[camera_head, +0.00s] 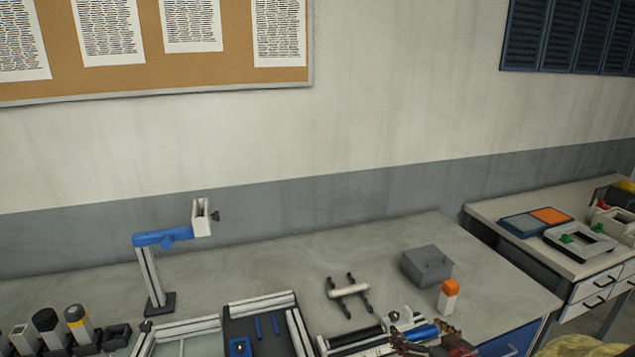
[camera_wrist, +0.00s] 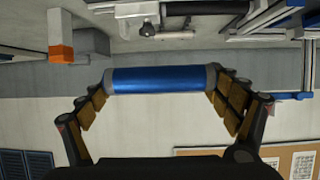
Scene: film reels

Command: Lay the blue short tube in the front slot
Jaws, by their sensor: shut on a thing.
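The blue short tube (camera_wrist: 162,81) with grey ends is held crosswise between the two fingers of my gripper (camera_wrist: 162,88) in the wrist view. The fingers press on its ends. In the head view the blue tube (camera_head: 421,332) shows near the bottom edge, with my gripper (camera_head: 428,343) just in front of it, partly cut off. A light rack (camera_head: 330,346) holding a black roller (camera_head: 355,336) lies just left of the tube. The front of this rack is cut off by the frame, and I cannot tell the front slot there.
A grey box (camera_head: 427,265) and an orange-capped white block (camera_head: 449,296) stand behind the tube. A blue-armed stand (camera_head: 153,270) is at left. Bench surface at back centre is free.

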